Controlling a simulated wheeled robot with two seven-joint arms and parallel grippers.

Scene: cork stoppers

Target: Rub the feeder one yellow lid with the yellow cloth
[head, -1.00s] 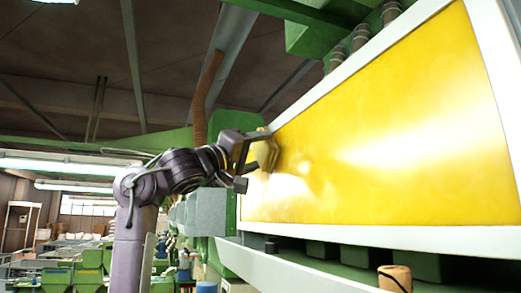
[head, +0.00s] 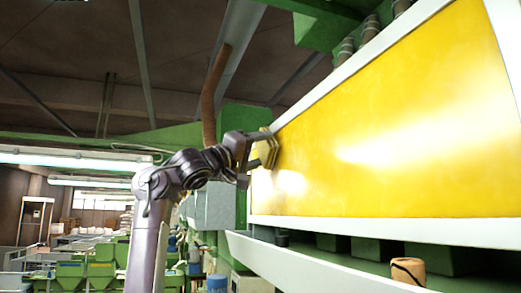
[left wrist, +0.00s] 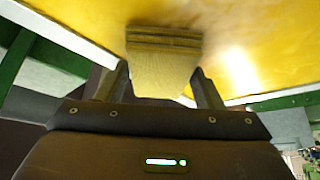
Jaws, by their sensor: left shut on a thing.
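The yellow lid (head: 400,125) is a large glossy yellow panel in a white frame on the right of the head view. My left gripper (head: 254,153) is at the lid's left end. It is shut on the folded yellow cloth (head: 267,150). In the left wrist view the cloth (left wrist: 163,70) sits between the two fingers, with its folded edge against or very near the lid (left wrist: 250,40); I cannot tell whether it touches. My right gripper is not in view.
A white ledge (head: 300,265) runs below the lid, with a cork stopper (head: 408,270) marked by a dark line on it. Green machine parts (head: 245,122) stand behind my left arm. A brown pipe (head: 212,95) rises at the back. Open room lies to the left.

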